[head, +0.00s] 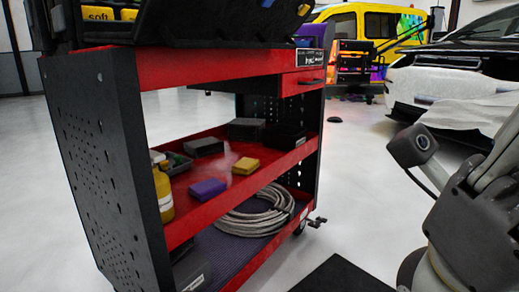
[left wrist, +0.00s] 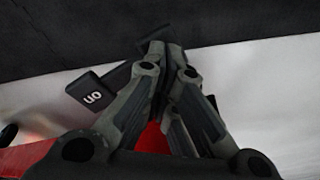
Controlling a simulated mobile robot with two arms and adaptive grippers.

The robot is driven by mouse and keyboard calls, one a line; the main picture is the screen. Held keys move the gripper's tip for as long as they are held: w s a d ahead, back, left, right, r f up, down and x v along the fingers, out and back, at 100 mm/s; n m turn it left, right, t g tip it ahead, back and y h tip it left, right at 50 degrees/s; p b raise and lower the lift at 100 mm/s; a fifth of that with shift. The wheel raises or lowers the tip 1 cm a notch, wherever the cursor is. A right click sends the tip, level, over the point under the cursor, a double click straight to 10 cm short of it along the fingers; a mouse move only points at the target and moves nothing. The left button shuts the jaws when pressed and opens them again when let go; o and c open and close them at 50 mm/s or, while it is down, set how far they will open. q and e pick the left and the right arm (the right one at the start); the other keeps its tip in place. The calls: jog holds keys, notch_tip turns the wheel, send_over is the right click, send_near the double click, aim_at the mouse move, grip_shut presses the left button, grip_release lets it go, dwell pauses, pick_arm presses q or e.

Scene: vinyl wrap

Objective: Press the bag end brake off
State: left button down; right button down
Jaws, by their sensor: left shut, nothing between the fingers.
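In the left wrist view a dark brake pedal (left wrist: 91,96) with a white "on" mark, upside down in the picture, lies left of my left gripper (left wrist: 158,48). My left gripper is shut and empty, its fingertips close together near a black surface. I cannot tell whether they touch the pedal's dark arm. In the head view a small dark caster lever (head: 318,221) sticks out at the cart's lower right corner. The cart (head: 95,150) has black perforated ends and red shelves. My right arm's end (head: 470,215) is at the right edge; its fingers are unclear.
The middle shelf holds a purple block (head: 207,188), a yellow block (head: 246,165) and a yellow bottle (head: 163,193). A coiled hose (head: 255,214) lies on the bottom shelf. A dark mat (head: 342,275) is on the floor.

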pick_arm(q)
notch_tip(320, 180, up, 7)
jog(key=p, duration=0.5)
jog(key=shift+r, duration=0.1)
